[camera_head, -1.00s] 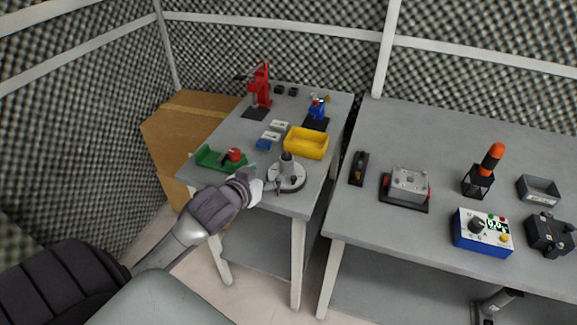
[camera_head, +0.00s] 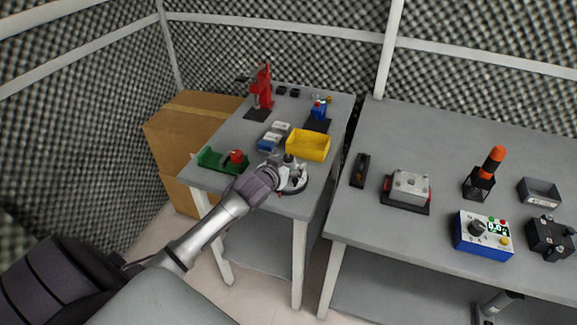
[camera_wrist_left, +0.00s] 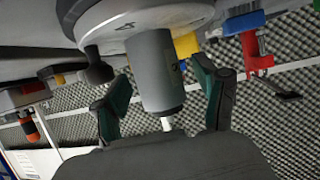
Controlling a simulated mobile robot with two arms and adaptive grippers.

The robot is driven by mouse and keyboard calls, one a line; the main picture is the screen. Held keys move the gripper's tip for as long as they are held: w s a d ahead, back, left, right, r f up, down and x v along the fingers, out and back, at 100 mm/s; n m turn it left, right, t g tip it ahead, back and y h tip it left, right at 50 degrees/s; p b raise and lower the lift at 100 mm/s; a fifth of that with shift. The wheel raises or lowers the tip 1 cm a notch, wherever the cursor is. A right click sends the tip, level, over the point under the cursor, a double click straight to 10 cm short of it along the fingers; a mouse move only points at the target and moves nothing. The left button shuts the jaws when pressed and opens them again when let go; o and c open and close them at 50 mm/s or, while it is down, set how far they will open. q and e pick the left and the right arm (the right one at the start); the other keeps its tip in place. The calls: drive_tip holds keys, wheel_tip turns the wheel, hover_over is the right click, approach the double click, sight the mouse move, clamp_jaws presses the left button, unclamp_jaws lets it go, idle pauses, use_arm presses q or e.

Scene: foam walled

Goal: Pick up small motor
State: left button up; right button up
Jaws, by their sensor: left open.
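The small motor, a grey cylinder (camera_wrist_left: 156,72) with a thin pale shaft, stands on a round light-grey base (camera_head: 296,188) near the front of the left table. Its top (camera_head: 289,159) shows in the head view just past my left gripper (camera_head: 281,168). In the left wrist view, which is upside down, the left gripper (camera_wrist_left: 163,80) is open. Its green-padded fingers are on either side of the motor, with a visible gap on each side. The motor's lower part is partly hidden by the gripper in the head view. My right gripper is not in view.
Close by are a yellow bin (camera_head: 308,146), a green fixture with a red knob (camera_head: 221,160), a blue block (camera_head: 267,145) and a red press (camera_head: 262,88). The right table holds a blue control box (camera_head: 482,237) and a grey fixture (camera_head: 408,187).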

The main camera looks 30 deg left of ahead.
use_arm(q)
drive_tip(key=shift+r, duration=0.1)
clamp_jaws()
idle(0.3)
